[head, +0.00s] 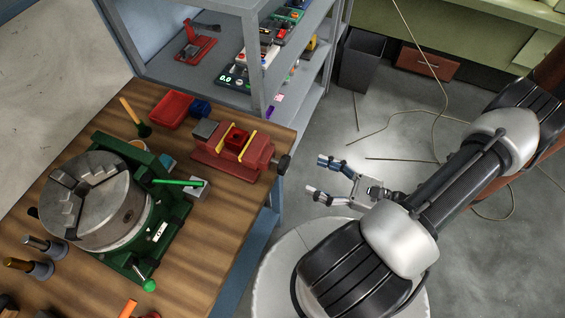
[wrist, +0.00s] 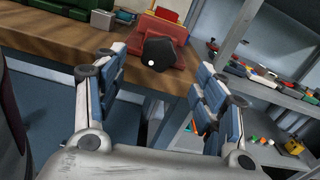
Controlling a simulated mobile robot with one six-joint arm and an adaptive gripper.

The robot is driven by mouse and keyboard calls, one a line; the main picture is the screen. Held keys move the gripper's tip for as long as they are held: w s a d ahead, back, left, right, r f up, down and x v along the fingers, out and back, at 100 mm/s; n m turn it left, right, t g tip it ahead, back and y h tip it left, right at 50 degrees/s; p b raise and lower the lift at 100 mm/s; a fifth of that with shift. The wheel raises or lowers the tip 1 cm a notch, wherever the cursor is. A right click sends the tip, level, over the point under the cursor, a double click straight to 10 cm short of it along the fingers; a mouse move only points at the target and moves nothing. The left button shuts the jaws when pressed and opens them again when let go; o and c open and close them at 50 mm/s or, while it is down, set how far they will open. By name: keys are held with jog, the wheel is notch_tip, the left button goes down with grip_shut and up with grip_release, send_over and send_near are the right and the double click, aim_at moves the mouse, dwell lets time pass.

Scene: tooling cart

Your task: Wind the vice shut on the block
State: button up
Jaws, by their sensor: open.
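The red vice (head: 262,153) sits at the right edge of the wooden bench, with yellow strips on its jaws. A small red block (head: 237,138) is between the jaws; whether both jaws touch it is too small to tell. The vice's dark knob (head: 283,164) sticks out past the bench edge. My gripper (head: 322,180) is open and empty, off the bench to the right of the knob. In the wrist view, the knob (wrist: 163,54) is ahead, between and beyond my spread fingers (wrist: 158,78).
A large grey chuck (head: 125,212) on a green base, with a green handle, stands left of the vice. A red tray (head: 167,109) and a blue block (head: 200,107) lie behind it. A grey shelf (head: 225,85) stands beyond. The space between gripper and knob is clear.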

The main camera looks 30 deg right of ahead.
aim_at(288, 164)
jog(key=b+x, duration=0.1)
jog(key=x, duration=1)
jog(key=shift+b, duration=0.35)
jog(key=shift+s, duration=0.1)
jog(key=shift+c, duration=0.3)
jog(key=c, duration=1)
jog(key=m+p, duration=0.2)
jog(key=m, duration=0.1)
jog(key=shift+d+r, duration=0.1)
jog(key=shift+d, duration=0.05)
jog(key=shift+d+m+p, duration=0.1)
jog(key=shift+m+p, duration=0.75)
jog(key=shift+m, duration=1.35)
jog(key=shift+m, duration=0.3)
jog(key=shift+f, duration=0.2)
